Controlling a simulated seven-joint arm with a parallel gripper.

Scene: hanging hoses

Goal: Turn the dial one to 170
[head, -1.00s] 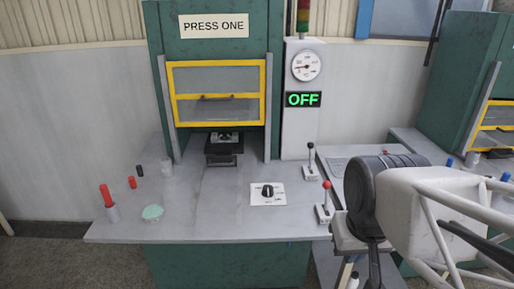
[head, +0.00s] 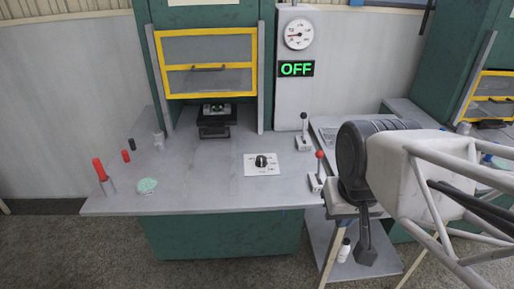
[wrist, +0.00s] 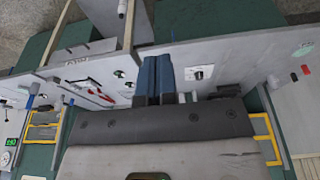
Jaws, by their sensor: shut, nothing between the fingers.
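The dial (head: 262,161) is a black knob on a white square plate, flat on the grey bench of press one. In the wrist view, which is turned over, the dial (wrist: 198,74) shows right of my fingers. Its scale marks are too small to read. My gripper (head: 366,258) hangs at the right, beyond the right end of the bench and well apart from the dial. In the wrist view my gripper (wrist: 153,60) shows two dark blue fingers side by side, shut and empty.
A red-knobbed lever (head: 318,170) and a black-knobbed lever (head: 303,132) stand right of the dial. A green OFF display (head: 297,69) sits below a round gauge (head: 299,34). A yellow-framed guard (head: 208,64) is behind. Red cylinders (head: 100,170) stand left. The bench around the dial is clear.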

